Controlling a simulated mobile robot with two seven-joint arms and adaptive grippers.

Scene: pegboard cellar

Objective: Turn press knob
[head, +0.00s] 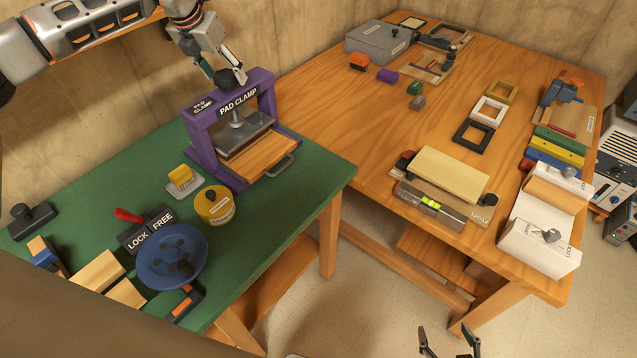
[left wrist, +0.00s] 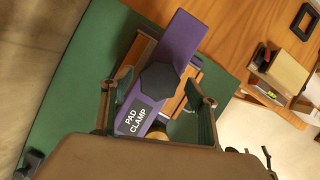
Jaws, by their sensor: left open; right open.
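The purple press (head: 188,135) labelled PAD CLAMP stands on the green table. Its dark faceted knob (head: 232,79) is on top of the crossbar, and the knob also shows in the left wrist view (left wrist: 158,83). A pad plate hangs inside the press above a wooden drawer (head: 262,155) with a grey handle. My left gripper (head: 223,65) is open just above the knob. In the left wrist view its fingers lie on either side of the knob, apart from it. My right gripper (head: 445,331) is open and empty at the bottom edge, away from the press.
A yellow brush (head: 181,178), a yellow round tin (head: 215,206), a LOCK/FREE block (head: 148,230) and a blue handwheel (head: 172,256) are left of and in front of the press. The wooden table (head: 330,90) behind holds frames, a level and boxes.

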